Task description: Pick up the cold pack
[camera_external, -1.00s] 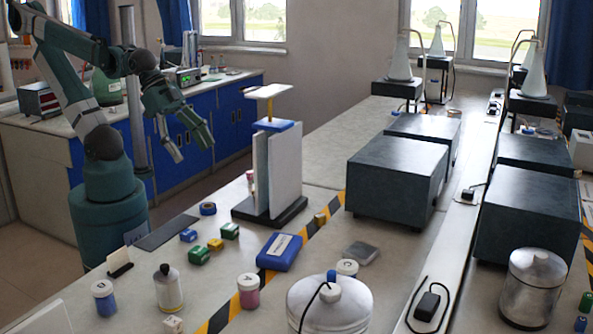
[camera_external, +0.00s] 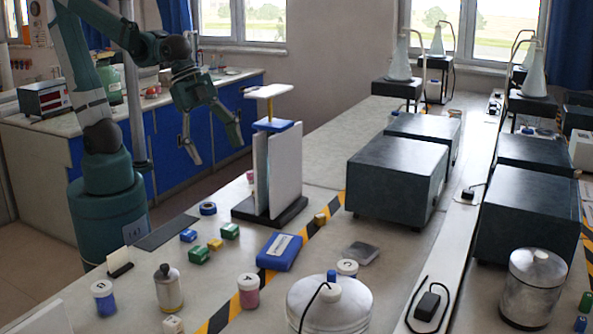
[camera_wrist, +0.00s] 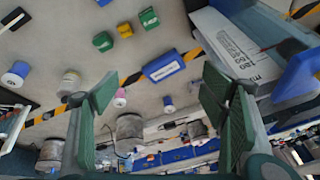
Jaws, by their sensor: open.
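The cold pack, a flat blue block with a white label (camera_external: 279,251), lies on the bench in front of the upright panel stand. It also shows in the wrist view (camera_wrist: 163,66), between and beyond my fingers. My gripper (camera_external: 216,150) is open and empty, with its fingers apart and pointing down. It is raised above the bench level, to the left of the panel stand and well away from the cold pack. In the wrist view my green finger pads (camera_wrist: 158,100) frame the middle of the picture with nothing between them.
The panel stand (camera_external: 284,170) with a raised white top stands between my gripper and the dark boxes (camera_external: 398,175). Several small green, blue and yellow blocks (camera_external: 215,244) lie left of the pack. Jars and a metal canister (camera_external: 329,305) stand in front.

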